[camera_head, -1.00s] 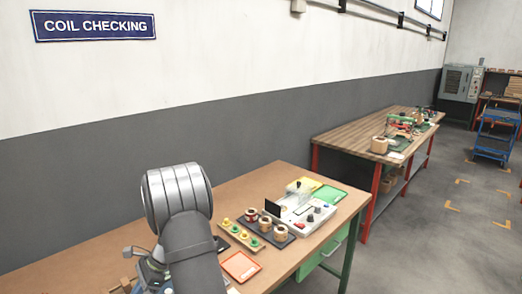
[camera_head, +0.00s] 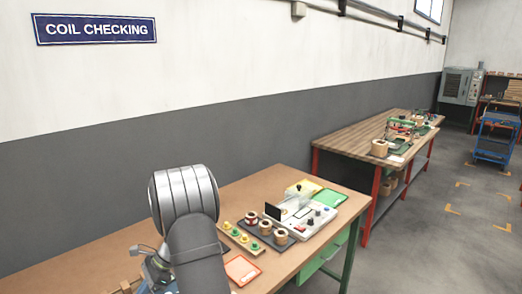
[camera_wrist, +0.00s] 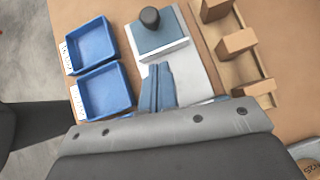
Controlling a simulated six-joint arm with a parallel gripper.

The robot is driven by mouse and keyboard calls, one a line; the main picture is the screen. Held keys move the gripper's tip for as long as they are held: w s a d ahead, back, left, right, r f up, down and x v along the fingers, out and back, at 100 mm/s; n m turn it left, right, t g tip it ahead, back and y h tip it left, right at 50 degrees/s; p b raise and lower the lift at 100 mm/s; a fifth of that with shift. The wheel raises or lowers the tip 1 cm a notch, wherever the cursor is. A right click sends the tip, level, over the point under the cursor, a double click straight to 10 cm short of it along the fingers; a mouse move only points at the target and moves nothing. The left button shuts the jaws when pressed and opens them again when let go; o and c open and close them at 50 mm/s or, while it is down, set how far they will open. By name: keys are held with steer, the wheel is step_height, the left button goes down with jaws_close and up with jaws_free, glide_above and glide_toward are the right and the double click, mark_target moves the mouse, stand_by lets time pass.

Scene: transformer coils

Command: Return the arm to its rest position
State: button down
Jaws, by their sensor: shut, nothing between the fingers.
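My arm (camera_head: 188,215) stands at the lower left in the head view, in front of the near bench. Its lower end runs out of the bottom of that picture and hides my gripper there. In the wrist view my gripper (camera_wrist: 157,68) shows as two blue-grey fingers side by side. They are shut with nothing between them. They point toward a white block with a blue-grey top and a dark round knob (camera_wrist: 150,18).
Two blue trays (camera_wrist: 90,45) lie left of the fingers, and a wooden rack (camera_wrist: 262,90) lies right. On the near bench (camera_head: 265,184) are coils on a dark tray, a white tester (camera_head: 318,222) and an orange-red tray (camera_head: 242,270). A second bench (camera_head: 350,139) stands behind.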

steer(key=s+a, duration=0.1)
steer(key=a, duration=0.1)
steer(key=s+a+f, duration=0.1)
steer(key=a, duration=0.1)
steer(key=shift+s, duration=0.4)
steer(key=w+d, duration=0.6)
steer(key=shift+d+r, duration=0.1)
steer(key=shift+d, duration=0.3)
steer(key=v, duration=1)
steer(key=s+a+r+n+t+h, duration=0.2)
steer(key=a+n, duration=0.4)
steer(key=n, duration=0.4)
steer(key=s+a+r+n+t+h, duration=0.2)
steer(key=s+a+r+n+h, duration=0.3)
steer(key=n, duration=0.5)
steer(key=shift+s+a+r+t, duration=0.4)
steer(key=shift+s+a+r, duration=0.2)
steer(key=shift+s+r, duration=0.2)
